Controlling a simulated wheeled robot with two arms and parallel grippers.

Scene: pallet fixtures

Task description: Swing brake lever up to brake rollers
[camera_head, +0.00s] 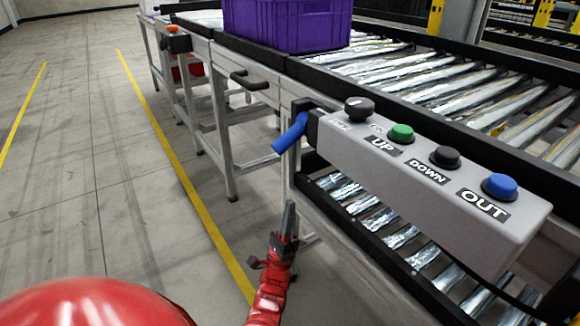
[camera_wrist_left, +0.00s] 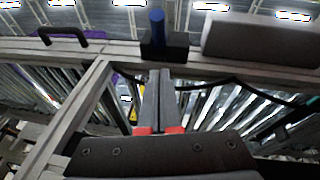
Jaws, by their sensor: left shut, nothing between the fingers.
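The brake lever is a blue handle (camera_head: 291,134) on a black mount at the left end of the grey control box. It slants down and to the left in the head view. In the left wrist view the blue handle (camera_wrist_left: 157,27) shows above a black block, just beyond the fingertips. My left gripper (camera_head: 290,205) is below the handle and apart from it, fingers pointing up, shut and empty. Its closed fingers also show in the left wrist view (camera_wrist_left: 160,75). The rollers (camera_head: 420,80) lie along the conveyor top. My right gripper is not in view.
The grey control box (camera_head: 430,190) with several buttons juts from the conveyor frame. A black handle (camera_head: 249,80) is fixed farther along the frame. A purple crate (camera_head: 285,25) stands on the rollers. The floor left of the conveyor is clear, with yellow lines.

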